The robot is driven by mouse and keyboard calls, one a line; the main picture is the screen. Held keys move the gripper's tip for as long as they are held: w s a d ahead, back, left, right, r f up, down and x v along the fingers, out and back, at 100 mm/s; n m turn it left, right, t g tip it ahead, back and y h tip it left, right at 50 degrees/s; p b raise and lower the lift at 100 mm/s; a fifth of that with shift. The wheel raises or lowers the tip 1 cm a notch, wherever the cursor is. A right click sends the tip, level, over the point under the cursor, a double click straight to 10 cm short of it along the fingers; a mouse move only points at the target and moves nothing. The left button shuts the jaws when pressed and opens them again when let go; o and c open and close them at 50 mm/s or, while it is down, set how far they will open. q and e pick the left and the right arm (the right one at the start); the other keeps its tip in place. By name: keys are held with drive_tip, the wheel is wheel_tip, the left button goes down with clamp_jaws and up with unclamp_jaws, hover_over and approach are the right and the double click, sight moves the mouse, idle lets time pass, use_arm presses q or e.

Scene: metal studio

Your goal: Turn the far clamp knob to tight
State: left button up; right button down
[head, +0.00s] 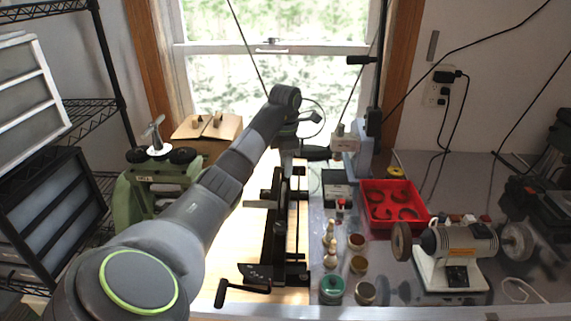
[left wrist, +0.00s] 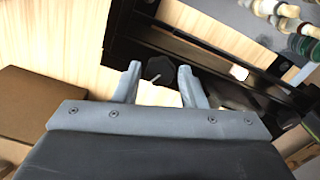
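A dark clamp knob (left wrist: 158,70) with a pale pointer line shows in the left wrist view. It lies in the gap between the fingertips of my left gripper (left wrist: 160,76). The fingers are open, one on each side of the knob, with a small gap visible. The black clamp frame (left wrist: 205,56) runs behind it; it also shows in the head view (head: 273,236), below my left gripper (head: 290,146). In the head view my arm hides the far knob. My right gripper is not in view.
A crank handle (head: 240,287) sticks out at the frame's near end. To the right stand small jars (head: 358,264), a red tray (head: 391,232) and a bench grinder (head: 462,245). A green machine (head: 140,190) stands left of the frame. A brown box (left wrist: 38,118) is left in the wrist view.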

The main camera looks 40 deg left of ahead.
use_arm(q)
drive_tip(key=shift+o, duration=1.1)
wheel_tip(320, 180, up, 17)
drive_tip(key=p, duration=1.6)
drive_tip(key=shift+r+p, duration=0.2)
drive_tip(key=shift+p, duration=0.15)
drive_tip(key=shift+f, duration=0.1)
